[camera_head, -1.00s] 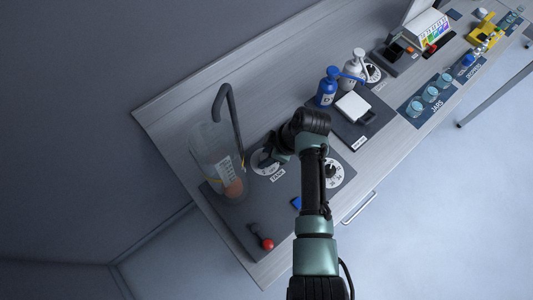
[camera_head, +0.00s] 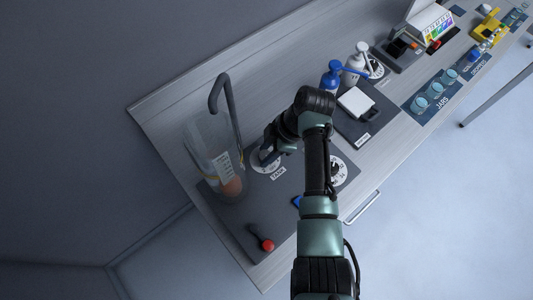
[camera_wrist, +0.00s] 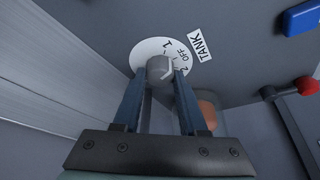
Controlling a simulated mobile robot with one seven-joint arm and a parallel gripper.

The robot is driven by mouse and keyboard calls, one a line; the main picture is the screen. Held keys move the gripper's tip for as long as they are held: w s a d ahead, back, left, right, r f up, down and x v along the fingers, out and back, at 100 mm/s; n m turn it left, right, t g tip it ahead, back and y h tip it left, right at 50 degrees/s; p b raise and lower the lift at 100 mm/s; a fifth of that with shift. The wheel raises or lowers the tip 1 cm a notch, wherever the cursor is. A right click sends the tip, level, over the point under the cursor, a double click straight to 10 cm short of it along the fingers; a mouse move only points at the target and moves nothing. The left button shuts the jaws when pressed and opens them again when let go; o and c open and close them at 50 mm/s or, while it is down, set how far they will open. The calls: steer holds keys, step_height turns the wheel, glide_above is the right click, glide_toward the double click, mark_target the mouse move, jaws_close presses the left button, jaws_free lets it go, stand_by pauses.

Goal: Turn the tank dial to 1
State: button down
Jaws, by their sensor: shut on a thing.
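The tank dial is a white disc (camera_wrist: 150,49) with a grey knob (camera_wrist: 158,67) at its middle, seen in the wrist view. The marks 1, OFF and 2 show on the disc; a TANK label (camera_wrist: 201,45) lies beside it. My gripper (camera_wrist: 159,75) is shut on the knob, one finger on each side. I cannot tell clearly which mark the knob points to. In the head view my gripper (camera_head: 269,153) is at the dial (camera_head: 259,167) and partly hides it. The clear tank (camera_head: 207,150) with orange contents stands left of it.
A bent dark pipe (camera_head: 226,105) rises by the tank. A red-knobbed lever (camera_head: 266,244) is near the front edge. A second dial (camera_head: 340,170) is partly behind my arm. Blue (camera_head: 331,76) and white (camera_head: 356,62) bottles stand to the right.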

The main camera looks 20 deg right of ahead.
steer(key=n+g+b, duration=0.1)
steer(key=n+b, duration=0.2)
steer(key=shift+w+f+n, duration=0.1)
steer(key=shift+n, duration=0.3)
steer(key=shift+n+g+b, duration=0.45)
steer(key=shift+n+g, duration=0.05)
steer(key=shift+n, duration=0.1)
steer(key=shift+c, duration=2.2)
jaws_free()
steer(key=shift+r, duration=0.2)
steer(key=p+v, duration=0.3)
steer(key=v, duration=0.9)
steer(key=shift+d+r, duration=0.25)
steer(key=shift+r, duration=0.05)
steer(key=shift+w, duration=0.15)
